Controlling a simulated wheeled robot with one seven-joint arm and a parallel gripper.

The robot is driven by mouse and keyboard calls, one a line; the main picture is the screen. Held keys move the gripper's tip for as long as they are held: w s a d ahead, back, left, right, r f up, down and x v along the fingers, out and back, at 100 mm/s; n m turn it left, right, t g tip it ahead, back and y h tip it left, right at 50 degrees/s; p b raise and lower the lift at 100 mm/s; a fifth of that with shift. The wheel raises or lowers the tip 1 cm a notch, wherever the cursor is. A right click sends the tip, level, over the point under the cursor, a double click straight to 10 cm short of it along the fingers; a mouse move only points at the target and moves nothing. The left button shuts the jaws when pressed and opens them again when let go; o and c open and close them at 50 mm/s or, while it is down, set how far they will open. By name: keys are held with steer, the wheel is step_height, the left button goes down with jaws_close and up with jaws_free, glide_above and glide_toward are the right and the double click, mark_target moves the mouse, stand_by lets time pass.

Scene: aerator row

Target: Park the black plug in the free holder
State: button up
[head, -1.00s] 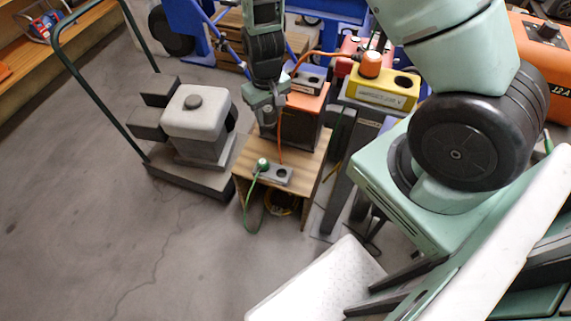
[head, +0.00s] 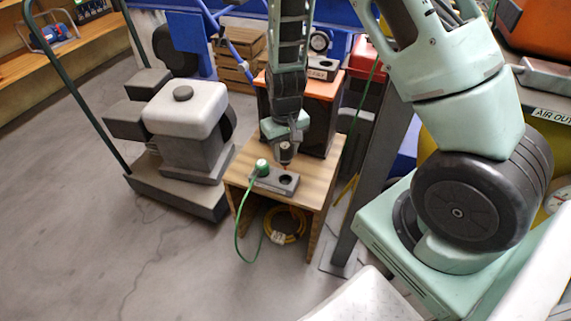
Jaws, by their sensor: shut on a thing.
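My gripper (head: 285,138) is shut on the black plug (head: 285,153), which hangs below its jaws with a coppery tip pointing down. The grey holder block (head: 274,184) lies on the small wooden table (head: 310,170). A green plug (head: 262,166) with a green cable stands in its left hole. The right hole (head: 286,180) is dark and empty. The black plug is above and close to this free hole; whether its tip touches the block I cannot tell. The fingertips are small and partly hidden.
An orange-topped dark box (head: 318,120) stands on the table behind my gripper. A coiled yellow cable (head: 285,238) lies beneath the table. A grey machine on a cart (head: 185,125) stands to the left. The floor at front left is clear.

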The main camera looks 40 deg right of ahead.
mark_target(286, 162)
steer(key=shift+f, duration=0.5)
step_height(286, 162, down, 5)
steer(key=b, duration=0.5)
steer(key=shift+r, duration=0.4)
steer(key=shift+p, duration=0.6)
steer(key=shift+f+b, duration=1.4)
steer(key=shift+f, duration=0.9)
steer(key=o, duration=1.1)
steer(key=shift+r, duration=0.1)
step_height(286, 162, up, 17)
steer(key=p, duration=0.6)
steer(key=shift+r, duration=0.2)
